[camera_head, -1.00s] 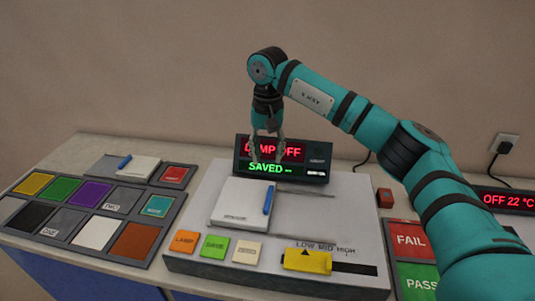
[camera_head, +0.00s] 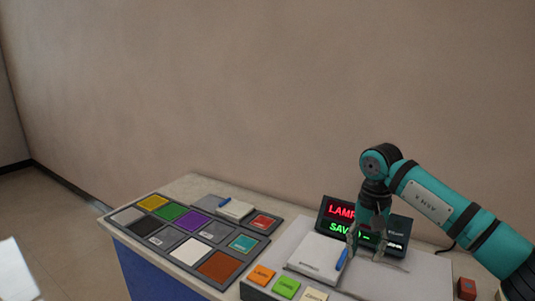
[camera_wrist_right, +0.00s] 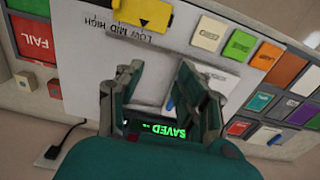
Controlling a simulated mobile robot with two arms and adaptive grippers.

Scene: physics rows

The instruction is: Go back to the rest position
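My right gripper (camera_head: 366,243) hangs fingers down in front of the dark display (camera_head: 399,231), which shows red "LAMP" text and green "SAVED" text partly hidden by the gripper. In the right wrist view the two fingers (camera_wrist_right: 160,82) stand apart with nothing between them. A white notebook (camera_head: 314,256) with a blue pen (camera_head: 342,260) lies on the light grey panel just left of the gripper. My left gripper is not in view.
Orange (camera_head: 262,274) and green (camera_head: 286,287) buttons sit at the panel's front. A red FAIL tile (camera_wrist_right: 34,38) shows in the wrist view. The wall (camera_head: 250,100) stands behind the table.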

